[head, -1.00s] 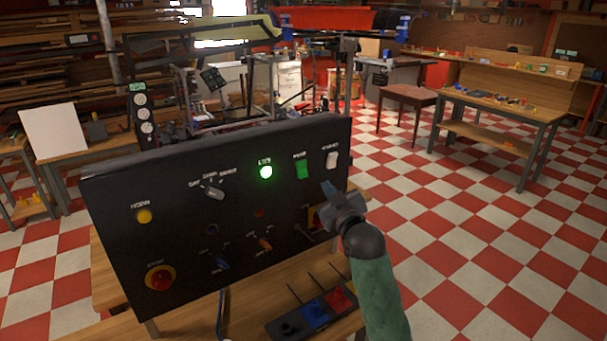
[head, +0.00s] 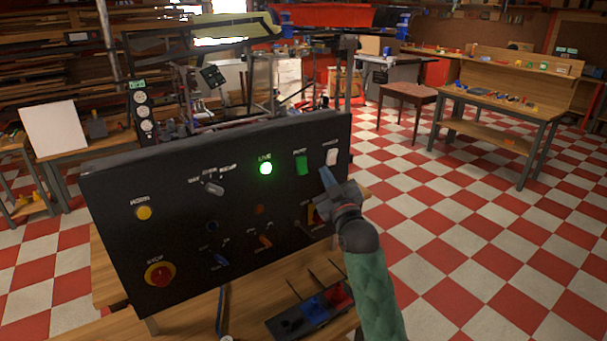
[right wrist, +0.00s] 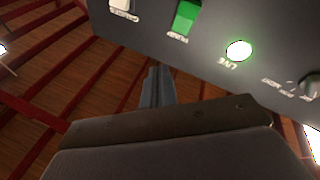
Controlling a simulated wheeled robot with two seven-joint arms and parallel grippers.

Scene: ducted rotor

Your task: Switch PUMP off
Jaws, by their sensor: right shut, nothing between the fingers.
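The black control panel (head: 130,240) stands on a wooden bench. The green rocker, whose label looks like PUMP (head: 301,165), is in its upper right, left of a white rocker (head: 331,157). In the right wrist view the green rocker (right wrist: 186,16) shows upside down at the top. I cannot tell which way it is tipped. My right gripper (head: 326,176) is shut and empty, just below and right of the green rocker and apart from it. Its closed fingers also show in the right wrist view (right wrist: 158,77), below the rocker. My left gripper is out of view.
A lit green LIVE lamp (head: 265,168) is left of the rocker. A selector knob (head: 213,188), a yellow HORN button (head: 144,213), a red STOP button (head: 160,274) and small toggles share the panel. A tray (head: 310,316) with upright rods stands in front.

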